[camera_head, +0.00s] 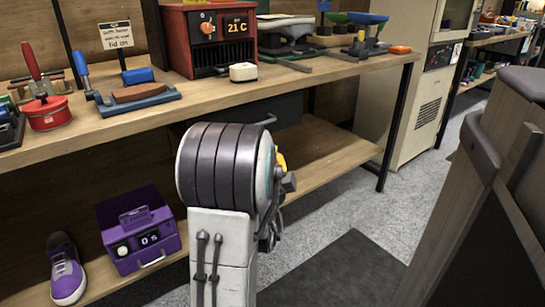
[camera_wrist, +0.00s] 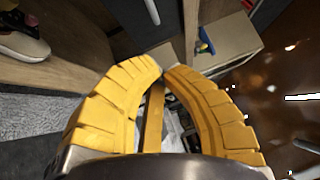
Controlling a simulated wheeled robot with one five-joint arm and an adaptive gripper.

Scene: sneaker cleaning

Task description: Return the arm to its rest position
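My gripper (camera_wrist: 163,70) shows in the wrist view as two yellow curved, ridged fingers. Their tips meet or nearly meet, and I see nothing held between them; the floor and some blurred parts show through the gap behind the tips. In the head view my arm stands in front of the bench, and only a small yellow part of the gripper (camera_head: 281,162) shows behind it; the rest is hidden. A purple and grey sneaker (camera_head: 66,270) stands on the lower shelf at the left. A shoe (camera_wrist: 22,40) also shows at the upper left of the wrist view.
A purple box with a display (camera_head: 140,240) stands on the lower shelf (camera_head: 320,150). The bench top (camera_head: 215,95) holds a red heater (camera_head: 208,42), brushes and a red pot (camera_head: 47,112). A wooden-framed panel (camera_head: 480,200) stands close at right. Grey floor (camera_head: 400,210) lies between.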

